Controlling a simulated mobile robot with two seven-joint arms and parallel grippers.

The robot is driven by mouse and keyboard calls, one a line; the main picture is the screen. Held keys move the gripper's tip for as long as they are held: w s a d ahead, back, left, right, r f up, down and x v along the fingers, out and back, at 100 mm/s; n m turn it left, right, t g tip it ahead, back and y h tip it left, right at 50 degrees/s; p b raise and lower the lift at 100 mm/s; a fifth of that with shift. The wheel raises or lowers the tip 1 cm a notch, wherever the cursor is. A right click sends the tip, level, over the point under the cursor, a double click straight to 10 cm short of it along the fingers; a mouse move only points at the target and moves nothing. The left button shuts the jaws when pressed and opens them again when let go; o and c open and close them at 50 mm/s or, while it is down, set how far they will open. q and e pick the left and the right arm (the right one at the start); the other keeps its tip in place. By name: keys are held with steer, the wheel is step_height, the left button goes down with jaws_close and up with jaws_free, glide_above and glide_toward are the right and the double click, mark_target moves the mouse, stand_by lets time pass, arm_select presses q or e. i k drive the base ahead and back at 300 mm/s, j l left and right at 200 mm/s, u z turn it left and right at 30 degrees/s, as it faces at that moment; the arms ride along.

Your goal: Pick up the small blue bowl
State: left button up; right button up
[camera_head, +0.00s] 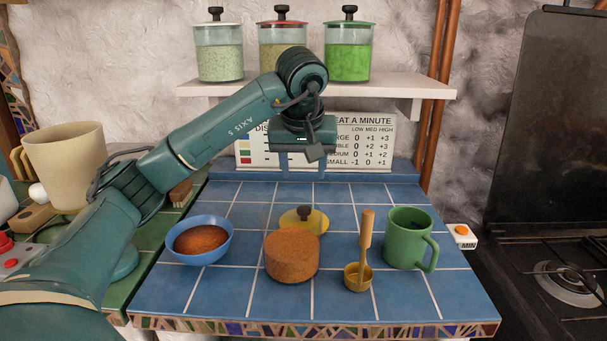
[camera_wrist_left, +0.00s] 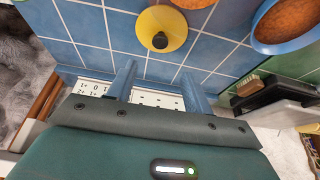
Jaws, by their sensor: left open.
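The small blue bowl (camera_head: 200,256) stands upright at the left of the blue tiled counter in the head view, with brown powder in it. It also shows at the upper right of the left wrist view (camera_wrist_left: 257,38), cut off by the frame edge. My left gripper (camera_head: 305,160) hangs above the back of the counter, to the right of and behind the bowl, before the printed chart. Its two blue fingers (camera_wrist_left: 157,88) are apart with nothing between them in the left wrist view. My right gripper is in neither view.
A brown-filled canister (camera_head: 292,258), a yellow lid (camera_head: 304,222) with black knob, a scoop (camera_head: 357,276) and a green mug (camera_head: 406,240) stand right of the bowl. A shelf (camera_head: 400,85) with jars is above.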

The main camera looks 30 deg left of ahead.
mark_target(197, 241)
steer(key=k, duration=1.5)
